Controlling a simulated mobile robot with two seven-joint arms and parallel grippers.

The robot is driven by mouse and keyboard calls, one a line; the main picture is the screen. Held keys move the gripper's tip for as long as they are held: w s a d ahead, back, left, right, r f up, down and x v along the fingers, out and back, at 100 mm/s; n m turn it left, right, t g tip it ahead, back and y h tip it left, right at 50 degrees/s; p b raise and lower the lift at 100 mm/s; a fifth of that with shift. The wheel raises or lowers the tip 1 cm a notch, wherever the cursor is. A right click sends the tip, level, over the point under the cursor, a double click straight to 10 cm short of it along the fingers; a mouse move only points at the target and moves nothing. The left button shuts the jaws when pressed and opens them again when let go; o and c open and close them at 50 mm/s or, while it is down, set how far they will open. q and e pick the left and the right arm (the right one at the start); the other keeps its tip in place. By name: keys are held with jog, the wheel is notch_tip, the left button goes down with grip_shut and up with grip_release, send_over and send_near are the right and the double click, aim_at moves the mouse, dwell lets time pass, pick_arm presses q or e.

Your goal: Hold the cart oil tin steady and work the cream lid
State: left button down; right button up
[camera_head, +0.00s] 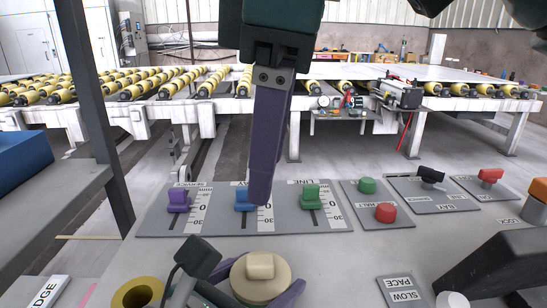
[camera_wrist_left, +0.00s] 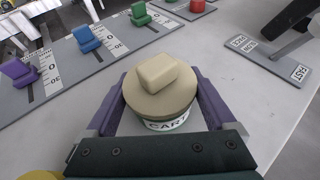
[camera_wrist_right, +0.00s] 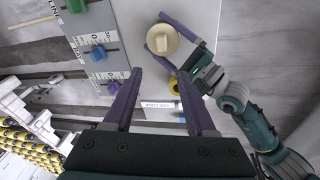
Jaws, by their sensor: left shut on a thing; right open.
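The cart oil tin (camera_wrist_left: 165,126) stands on the grey console, with a white CART label on its side. Its round cream lid (camera_head: 262,287) has a raised block knob (camera_wrist_left: 156,70) and sits on top of the tin. My left gripper (camera_head: 258,272) is shut on the tin, one purple finger on each side below the lid. My right gripper (camera_head: 262,195) hangs above the console, pointing down, in front of the sliders. In the right wrist view its fingers (camera_wrist_right: 160,80) are spread and empty, with the lid (camera_wrist_right: 162,41) beyond them.
Purple (camera_head: 178,200), blue (camera_head: 243,200) and green (camera_head: 310,197) sliders stand behind the tin. Green and red buttons (camera_head: 385,212) and a black lever (camera_head: 500,265) are to the right. A yellow ring-topped thing (camera_head: 138,293) is left of the tin. Roller conveyors lie beyond.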

aim_at(260, 260)
jog(key=o, duration=0.5)
jog(key=f+m, duration=0.1)
jog(key=m, duration=0.1)
jog(key=s+f+m, duration=0.1)
jog(key=m, duration=0.1)
jog(key=d+f+m+t+y, duration=0.1)
jog(key=m, duration=0.1)
jog(key=shift+s, duration=0.2)
jog(key=shift+c, duration=0.2)
jog(key=shift+o, duration=1)
jog(key=shift+s+d+f+m+t, duration=0.1)
jog(key=shift+d+f+m+t, duration=0.25)
jog(key=shift+m, duration=0.65)
jog(key=x, duration=1.2)
jog(key=shift+a, duration=0.1)
jog(key=shift+r, duration=0.1)
jog(key=c, duration=1.2)
